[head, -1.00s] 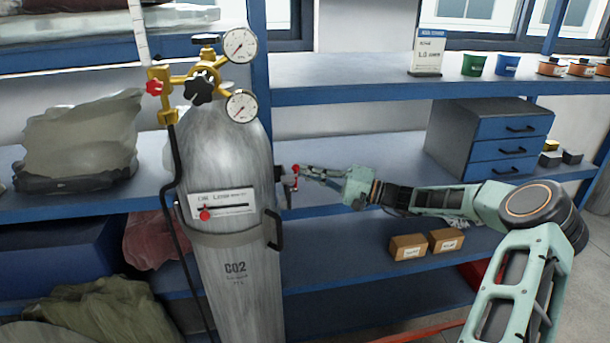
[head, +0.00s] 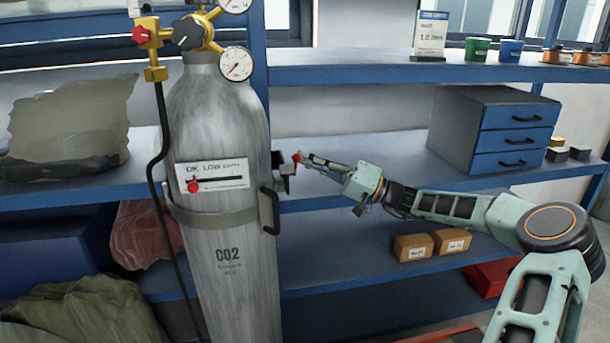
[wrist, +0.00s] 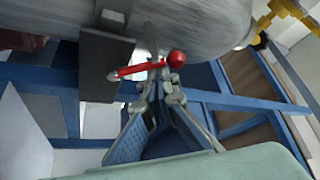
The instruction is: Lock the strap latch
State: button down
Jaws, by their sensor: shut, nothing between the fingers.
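The strap (head: 215,222) runs around the grey CO2 cylinder (head: 225,120). A dark latch bracket (head: 284,175) sticks out at the cylinder's right side, and it also shows as a dark plate in the wrist view (wrist: 105,65). The latch's red lever (wrist: 138,70) lies roughly across the wrist view and ends near a red ball knob (wrist: 176,60); the knob also shows in the head view (head: 297,156). My gripper (head: 306,158) is at the knob, coming from the right. In the wrist view its fingertips (wrist: 160,85) are just below the lever and knob, shut and empty. Whether they touch the knob is unclear.
A black handle (head: 269,210) is on the cylinder's right side, below the bracket. A label with a red slider (head: 212,175) is on its front. Blue shelves (head: 350,170) stand behind, with a drawer cabinet (head: 492,128) and small boxes (head: 413,246).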

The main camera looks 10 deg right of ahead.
jog(key=n+g+y+b, duration=0.1)
jog(key=n+b, duration=0.1)
jog(key=b, duration=0.1)
jog(key=s+f+n+g+y+b, duration=0.1)
jog(key=n+b, duration=0.1)
jog(key=b, duration=0.1)
jog(key=f+n+b, duration=0.1)
jog(key=n+b, duration=0.1)
jog(key=b, duration=0.1)
jog(key=shift+s+f+n+g+y, duration=0.2)
jog(key=shift+s+n+g+y, duration=0.1)
jog(key=shift+g+y, duration=0.1)
jog(key=n+g+b, duration=0.1)
jog(key=n+b, duration=0.1)
jog(key=f+n+g+y+b, duration=0.1)
jog(key=n+g+b, duration=0.1)
jog(key=n+b, duration=0.1)
jog(key=s+n+g+b, duration=0.1)
jog(key=n+g+b, duration=0.1)
jog(key=n+b, duration=0.1)
jog(key=shift+f+y, duration=0.3)
jog(key=shift+b, duration=0.35)
notch_tip(320, 180, up, 4)
jog(key=r+p, duration=0.1)
jog(key=p, duration=0.1)
jog(key=v, duration=1.1)
jog(key=shift+w+f+p, duration=0.25)
jog(key=shift+f+p, duration=0.05)
jog(key=shift+p, duration=0.15)
